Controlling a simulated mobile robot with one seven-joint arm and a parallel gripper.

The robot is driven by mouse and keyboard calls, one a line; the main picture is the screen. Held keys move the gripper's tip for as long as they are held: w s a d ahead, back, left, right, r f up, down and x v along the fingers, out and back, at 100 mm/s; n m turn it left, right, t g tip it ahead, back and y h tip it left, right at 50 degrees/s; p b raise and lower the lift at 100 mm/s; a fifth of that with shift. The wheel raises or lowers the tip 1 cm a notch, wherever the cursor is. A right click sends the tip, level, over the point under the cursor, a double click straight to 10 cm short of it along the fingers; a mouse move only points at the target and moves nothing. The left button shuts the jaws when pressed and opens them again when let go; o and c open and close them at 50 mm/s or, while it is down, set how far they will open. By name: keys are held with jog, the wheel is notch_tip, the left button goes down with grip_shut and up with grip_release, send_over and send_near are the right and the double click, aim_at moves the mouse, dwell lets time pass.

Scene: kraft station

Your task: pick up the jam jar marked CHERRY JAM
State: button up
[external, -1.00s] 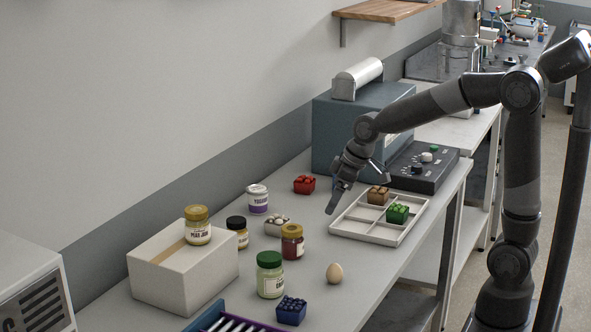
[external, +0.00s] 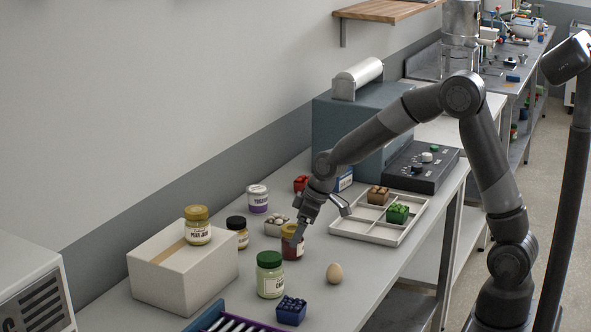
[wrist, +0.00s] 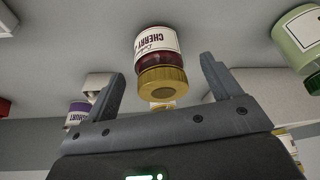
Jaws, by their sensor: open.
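The cherry jam jar (external: 291,247) stands upright on the table, dark red with a gold lid and a white label. In the wrist view the jar (wrist: 157,62) shows its CHERRY label upside down, between and beyond the fingertips. My gripper (external: 297,238) is at the jar's lid in the external view, partly covering it. In the wrist view my gripper (wrist: 162,78) is open, one finger on each side of the gold lid, with gaps on both sides. I cannot tell how deep the fingers reach along the jar.
A green-lidded jar (external: 270,281) and an egg (external: 334,273) stand nearby in front. A yogurt jar (external: 257,201), a dark-lidded jar (external: 238,236) and a small egg carton (external: 270,229) stand behind. A pear jam jar (external: 197,232) sits on a carton. A divided tray (external: 350,230) lies right.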

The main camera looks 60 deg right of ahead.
jog(key=shift+x, duration=2.4)
jog(key=shift+w, duration=0.1)
jog(key=shift+c, duration=0.2)
jog(key=shift+r, duration=0.1)
jog(key=c, duration=1.3)
jog(key=shift+r, duration=0.1)
